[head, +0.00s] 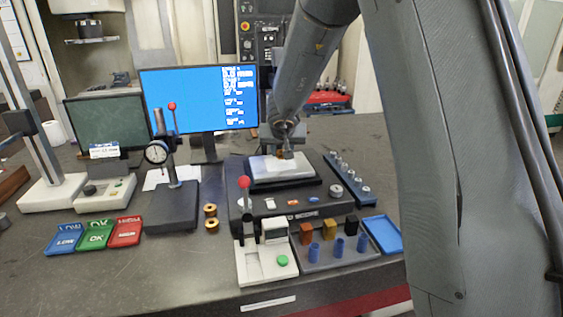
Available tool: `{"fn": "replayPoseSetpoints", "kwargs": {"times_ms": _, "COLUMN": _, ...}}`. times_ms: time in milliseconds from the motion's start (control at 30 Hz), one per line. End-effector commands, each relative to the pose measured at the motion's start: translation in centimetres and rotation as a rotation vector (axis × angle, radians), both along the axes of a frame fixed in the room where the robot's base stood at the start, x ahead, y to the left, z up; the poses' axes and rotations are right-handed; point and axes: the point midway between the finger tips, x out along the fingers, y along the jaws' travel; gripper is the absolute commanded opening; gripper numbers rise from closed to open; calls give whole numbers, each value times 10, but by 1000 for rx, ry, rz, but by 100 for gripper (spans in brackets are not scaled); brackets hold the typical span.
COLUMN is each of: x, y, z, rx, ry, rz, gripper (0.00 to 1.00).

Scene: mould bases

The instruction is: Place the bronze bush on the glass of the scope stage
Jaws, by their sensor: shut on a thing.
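The scope stage (262,187) stands on the bench at the middle, with a pale, lit glass (272,170) on top. My gripper (283,153) is over the far part of the glass, shut on a small bronze bush (280,154), which is mostly hidden by the fingers. I cannot tell whether the bush touches the glass. Two more bronze bushes (211,217) sit on the bench left of the scope.
A dial gauge stand (170,205) and blue, green and red trays (97,237) are at the left. A white fixture with a red-knobbed lever (262,265), a rack with blue pieces (340,254) and a blue tray (382,233) are in front. A monitor (190,98) stands behind.

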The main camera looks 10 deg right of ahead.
Motion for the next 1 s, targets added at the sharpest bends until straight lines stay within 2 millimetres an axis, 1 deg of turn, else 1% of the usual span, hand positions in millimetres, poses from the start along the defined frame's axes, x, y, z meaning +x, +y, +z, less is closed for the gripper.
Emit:
{"fn": "replayPoseSetpoints", "kwargs": {"times_ms": 33, "x": 1, "y": 0, "z": -10, "rx": -1, "ry": 0, "rz": 2, "gripper": 0}}
{"fn": "replayPoseSetpoints", "kwargs": {"times_ms": 200, "x": 1, "y": 0, "z": -23, "rx": 0, "ry": 0, "rz": 0, "gripper": 0}}
{"fn": "replayPoseSetpoints", "kwargs": {"times_ms": 567, "x": 0, "y": 0, "z": -24, "rx": -1, "ry": 0, "rz": 1, "gripper": 0}}
{"fn": "replayPoseSetpoints", "kwargs": {"times_ms": 700, "x": 0, "y": 0, "z": -28, "rx": 0, "ry": 0, "rz": 0, "gripper": 0}}
{"fn": "replayPoseSetpoints", "kwargs": {"times_ms": 733, "x": 0, "y": 0, "z": -28, "rx": 0, "ry": 1, "rz": 0, "gripper": 33}}
{"fn": "replayPoseSetpoints", "kwargs": {"times_ms": 800, "x": 0, "y": 0, "z": -28, "rx": 0, "ry": 1, "rz": 0, "gripper": 45}}
{"fn": "replayPoseSetpoints", "kwargs": {"times_ms": 833, "x": 0, "y": 0, "z": -28, "rx": 0, "ry": 1, "rz": 0, "gripper": 49}}
{"fn": "replayPoseSetpoints", "kwargs": {"times_ms": 1000, "x": 0, "y": 0, "z": -28, "rx": 0, "ry": 0, "rz": 0, "gripper": 49}}
